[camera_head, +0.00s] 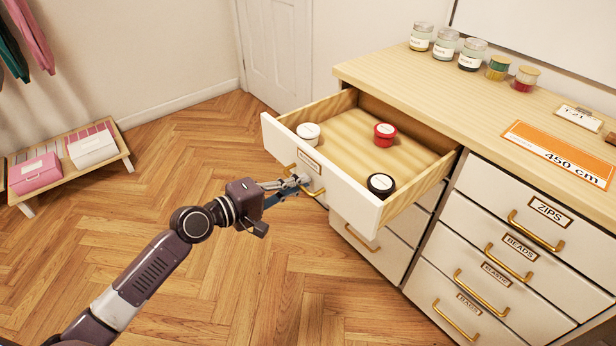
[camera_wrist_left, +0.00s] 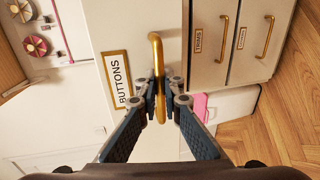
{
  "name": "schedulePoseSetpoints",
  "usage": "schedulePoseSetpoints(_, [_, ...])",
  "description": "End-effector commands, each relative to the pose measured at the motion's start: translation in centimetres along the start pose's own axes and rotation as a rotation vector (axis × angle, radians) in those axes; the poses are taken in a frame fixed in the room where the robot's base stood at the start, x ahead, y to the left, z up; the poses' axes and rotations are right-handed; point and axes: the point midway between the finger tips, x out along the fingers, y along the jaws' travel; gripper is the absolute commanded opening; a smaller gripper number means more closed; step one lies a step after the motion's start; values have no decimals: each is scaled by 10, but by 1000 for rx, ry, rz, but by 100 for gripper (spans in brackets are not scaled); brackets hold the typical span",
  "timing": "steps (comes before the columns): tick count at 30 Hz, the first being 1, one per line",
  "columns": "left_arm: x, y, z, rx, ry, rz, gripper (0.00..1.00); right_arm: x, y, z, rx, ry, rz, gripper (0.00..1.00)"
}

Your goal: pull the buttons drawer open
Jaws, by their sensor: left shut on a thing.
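The buttons drawer (camera_head: 347,196) is pulled well out of the cabinet, and its inside shows in the head view. The gripper hides part of the handle in the head view. My right gripper is not in view.
More labelled drawers, such as ZIPS (camera_head: 508,219), are shut at the right. Jars (camera_head: 445,43) and an orange sign (camera_head: 560,152) sit on the cabinet top (camera_head: 440,95). A low shelf with boxes (camera_head: 92,148) stands at the left. The floor before the drawer is clear.

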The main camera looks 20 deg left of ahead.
Motion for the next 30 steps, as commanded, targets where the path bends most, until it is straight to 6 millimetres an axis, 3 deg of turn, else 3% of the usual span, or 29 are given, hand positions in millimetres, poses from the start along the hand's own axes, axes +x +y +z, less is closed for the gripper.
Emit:
schedulePoseSetpoints(12, [-3, -1, -1, 1, 2, 0, 0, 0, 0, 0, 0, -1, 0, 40])
schedulePoseSetpoints(13, [-3, -1, -1, 1, 2, 0, 9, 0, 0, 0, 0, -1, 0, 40])
schedulePoseSetpoints(15, [-3, -1, -1, 1, 2, 0, 14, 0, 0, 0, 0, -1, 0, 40])
schedulePoseSetpoints(23, [-3, -1, -1, 1, 1, 0, 14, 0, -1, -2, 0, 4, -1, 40])
schedulePoseSetpoints(30, [-27, -2, 0, 1, 1, -4, 14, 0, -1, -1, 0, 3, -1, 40])
